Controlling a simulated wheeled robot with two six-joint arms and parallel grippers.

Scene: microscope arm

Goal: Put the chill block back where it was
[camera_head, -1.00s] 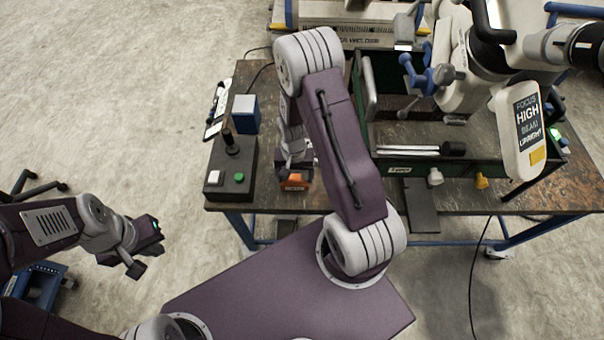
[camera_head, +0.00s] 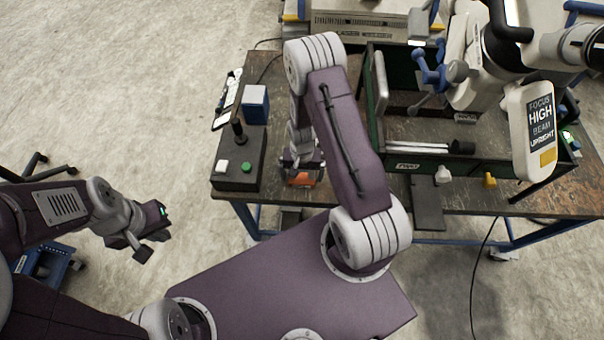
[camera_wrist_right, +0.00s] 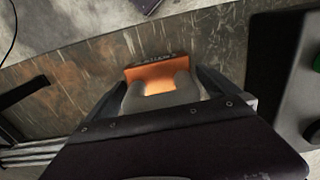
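An orange block (camera_head: 303,179) sits at the table's front edge, below my right gripper (camera_head: 302,160). I take it for the chill block, but its lettering is too blurred to read. In the right wrist view the orange block (camera_wrist_right: 158,73) lies between and just beyond the grey fingertips of my right gripper (camera_wrist_right: 160,92). The fingers are around or over it; I cannot tell whether they grip it. The arm hides part of the block in the head view. My left gripper (camera_head: 142,236) hangs over the floor, left of the table and away from everything.
A dark control box (camera_head: 238,172) with a green and a white button stands left of the block. A blue and white box (camera_head: 254,104) is behind it. A green-walled tray (camera_head: 480,166) and the microscope arm (camera_head: 527,130) take up the right.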

